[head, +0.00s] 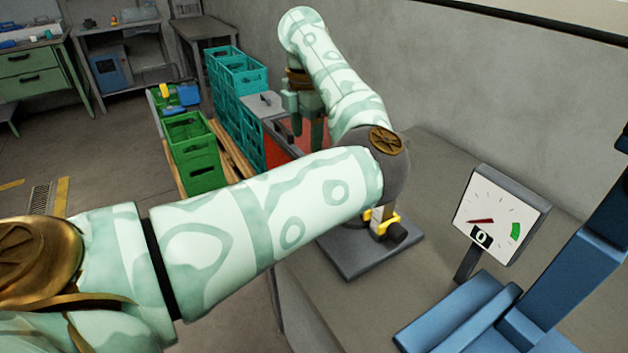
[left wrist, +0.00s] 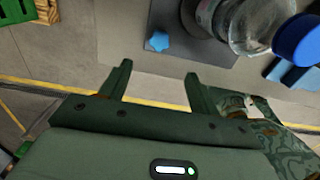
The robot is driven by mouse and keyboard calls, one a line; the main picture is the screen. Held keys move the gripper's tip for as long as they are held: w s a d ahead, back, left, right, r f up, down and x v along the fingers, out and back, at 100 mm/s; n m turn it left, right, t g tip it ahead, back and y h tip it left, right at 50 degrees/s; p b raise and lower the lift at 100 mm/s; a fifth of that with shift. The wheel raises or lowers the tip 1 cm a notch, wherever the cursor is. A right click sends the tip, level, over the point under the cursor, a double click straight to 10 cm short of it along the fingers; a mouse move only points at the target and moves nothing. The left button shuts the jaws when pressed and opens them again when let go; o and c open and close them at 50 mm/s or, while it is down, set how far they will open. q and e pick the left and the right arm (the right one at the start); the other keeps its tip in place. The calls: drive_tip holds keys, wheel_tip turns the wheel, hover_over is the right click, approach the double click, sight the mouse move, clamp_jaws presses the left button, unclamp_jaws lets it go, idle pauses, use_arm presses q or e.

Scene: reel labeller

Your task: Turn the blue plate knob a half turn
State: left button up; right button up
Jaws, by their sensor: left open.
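The blue knob (left wrist: 159,41), lobed like a star, sits on a dark grey plate (left wrist: 190,50) in the left wrist view. My left gripper (left wrist: 158,70) is open and empty, its two fingers pointing towards the knob with a visible gap between fingertips and knob. In the head view the left gripper (head: 306,122) hangs fingers down beyond my bent elbow. The grey base plate (head: 350,258) shows there below my arm, but I cannot make out the blue knob. My right gripper is not in view.
A gauge (head: 502,215) with a red needle, green zone and "0" stands beside a blue machine (head: 470,312). A yellow and black part (head: 385,222) stands on the base plate. A clear bottle (left wrist: 248,22) and blue cap (left wrist: 300,40) are near the knob. Crates (head: 192,150) stand behind.

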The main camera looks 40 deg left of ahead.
use_arm(q)
wheel_tip(320, 180, down, 15)
drive_tip(key=b, duration=0.6)
drive_tip(key=shift+s+r, duration=0.1)
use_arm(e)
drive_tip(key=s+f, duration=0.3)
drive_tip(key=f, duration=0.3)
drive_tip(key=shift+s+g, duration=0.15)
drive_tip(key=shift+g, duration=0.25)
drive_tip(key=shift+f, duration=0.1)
use_arm(q)
drive_tip(key=c, duration=1)
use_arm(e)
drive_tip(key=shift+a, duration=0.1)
